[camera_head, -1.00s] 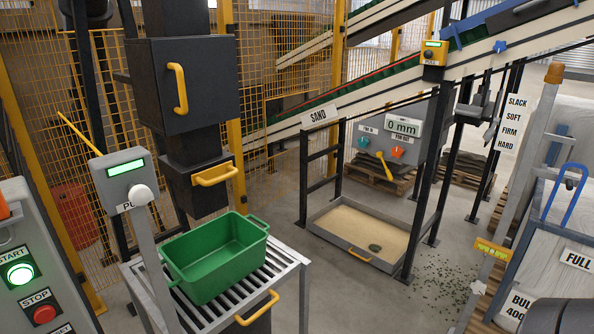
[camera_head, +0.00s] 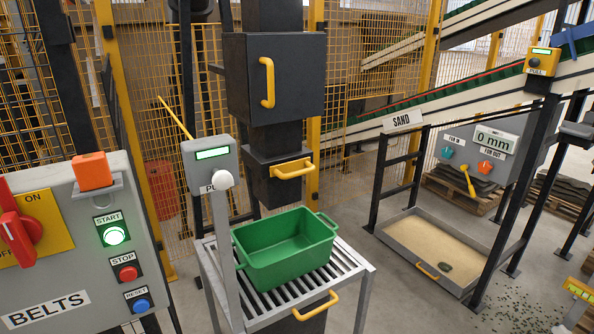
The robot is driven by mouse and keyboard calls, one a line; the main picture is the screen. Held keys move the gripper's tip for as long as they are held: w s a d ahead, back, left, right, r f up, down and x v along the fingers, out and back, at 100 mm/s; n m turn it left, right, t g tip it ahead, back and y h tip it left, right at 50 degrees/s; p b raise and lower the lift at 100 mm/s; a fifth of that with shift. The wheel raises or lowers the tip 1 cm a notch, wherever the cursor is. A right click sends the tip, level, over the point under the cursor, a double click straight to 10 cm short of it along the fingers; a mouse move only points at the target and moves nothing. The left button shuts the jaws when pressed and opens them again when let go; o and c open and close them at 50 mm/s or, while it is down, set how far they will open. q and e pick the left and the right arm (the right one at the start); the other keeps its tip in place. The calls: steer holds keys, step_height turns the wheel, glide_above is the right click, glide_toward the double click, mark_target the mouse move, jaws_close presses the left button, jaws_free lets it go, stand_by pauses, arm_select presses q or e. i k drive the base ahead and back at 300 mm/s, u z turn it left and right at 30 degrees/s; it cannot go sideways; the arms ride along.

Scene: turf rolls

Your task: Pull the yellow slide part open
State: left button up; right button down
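A dark chute (camera_head: 275,75) stands in the middle of the view. A yellow slide handle (camera_head: 293,169) sticks out from the box at its lower end, above a green bin (camera_head: 287,249). I cannot tell how far this slide is drawn out. Another yellow handle (camera_head: 267,82) stands upright on the chute's flat front door. A third yellow handle (camera_head: 316,305) is on a dark box below the roller table. Which of these is the slide part is not marked. Neither of my grippers is in view.
The green bin stands on a grey roller table (camera_head: 352,270). A post with a pull knob (camera_head: 222,180) stands at its left. A belts panel (camera_head: 75,245) fills the lower left. A sand tray (camera_head: 440,247) lies on the floor at right, with clear floor between.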

mark_target(303, 166)
steer(key=u, duration=0.2)
steer(key=k, duration=0.4)
steer(key=z, duration=1.05)
steer(key=i, duration=0.9)
steer(key=u, duration=0.15)
